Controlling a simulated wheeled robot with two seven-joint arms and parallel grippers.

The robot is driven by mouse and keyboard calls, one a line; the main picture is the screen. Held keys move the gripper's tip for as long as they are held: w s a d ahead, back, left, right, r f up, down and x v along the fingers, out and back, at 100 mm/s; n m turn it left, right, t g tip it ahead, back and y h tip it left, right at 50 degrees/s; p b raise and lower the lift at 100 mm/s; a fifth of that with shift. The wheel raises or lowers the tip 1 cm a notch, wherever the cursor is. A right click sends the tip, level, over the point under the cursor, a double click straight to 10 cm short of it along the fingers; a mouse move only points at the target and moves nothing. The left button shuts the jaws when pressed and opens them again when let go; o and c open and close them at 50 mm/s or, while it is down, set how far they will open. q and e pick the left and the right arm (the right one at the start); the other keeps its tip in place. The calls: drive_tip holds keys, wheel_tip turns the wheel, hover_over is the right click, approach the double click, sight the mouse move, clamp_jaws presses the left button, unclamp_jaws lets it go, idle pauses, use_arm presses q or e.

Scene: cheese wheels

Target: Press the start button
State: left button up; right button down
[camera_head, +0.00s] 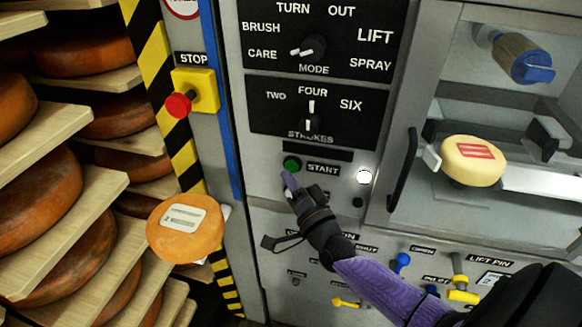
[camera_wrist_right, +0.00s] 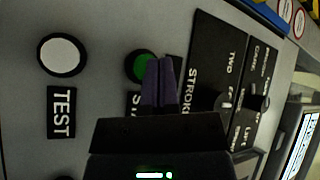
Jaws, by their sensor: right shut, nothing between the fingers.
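The green start button (camera_head: 291,163) sits on the grey control panel, left of its START label (camera_head: 323,169). My right gripper (camera_head: 289,181) is shut and empty, its purple fingertips just below the button in the head view. In the right wrist view the green button (camera_wrist_right: 140,64) shows beside the purple fingertips (camera_wrist_right: 160,78), which cover part of its edge. I cannot tell whether they touch it. My left gripper is not in view.
A white TEST button (camera_wrist_right: 62,54) sits near the start button. The mode knob (camera_head: 313,47) and strokes knob (camera_head: 311,122) are above. A red stop button (camera_head: 179,105) is left. A cheese wheel (camera_head: 472,161) sits inside the machine; shelves of cheese (camera_head: 40,205) stand at left.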

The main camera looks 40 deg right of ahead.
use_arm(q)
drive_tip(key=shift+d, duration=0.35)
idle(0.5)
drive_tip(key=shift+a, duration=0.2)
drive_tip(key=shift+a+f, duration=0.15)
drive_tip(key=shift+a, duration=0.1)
use_arm(e)
drive_tip(key=shift+w+d, duration=0.25)
drive_tip(key=shift+d, duration=0.1)
